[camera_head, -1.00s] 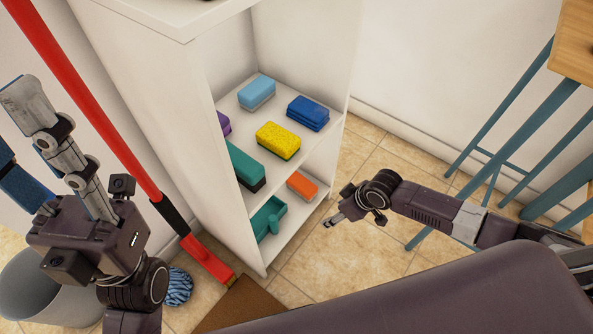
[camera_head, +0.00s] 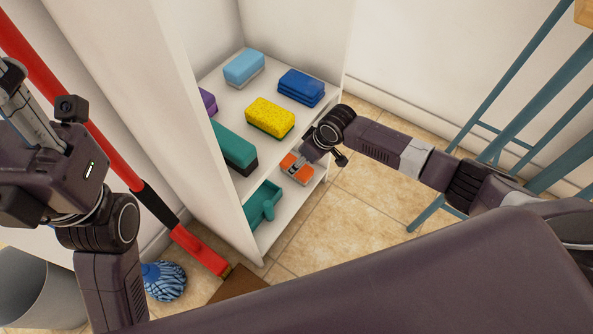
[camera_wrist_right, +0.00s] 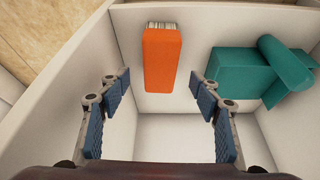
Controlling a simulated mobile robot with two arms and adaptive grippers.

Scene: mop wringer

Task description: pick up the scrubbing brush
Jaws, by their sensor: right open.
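The orange scrubbing brush (camera_head: 303,177) lies on the lower shelf of the white cabinet, partly covered by my right gripper in the head view. In the right wrist view the brush (camera_wrist_right: 161,62) shows pale bristles at its far end. My right gripper (camera_head: 294,167) reaches into the lower compartment from the right. In its wrist view the gripper (camera_wrist_right: 160,88) is open, with its fingers spread to either side of the brush's near end and nothing between the pads. My left gripper (camera_head: 22,105) is raised at the left edge; its fingers are partly cut off.
A teal handled item (camera_head: 262,204) lies beside the brush on the lower shelf (camera_head: 290,215). The upper shelf holds a yellow sponge (camera_head: 269,116), blue sponges and a teal block (camera_head: 234,147). A red pole (camera_head: 75,90) leans at left. Stool legs (camera_head: 510,75) stand at right.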

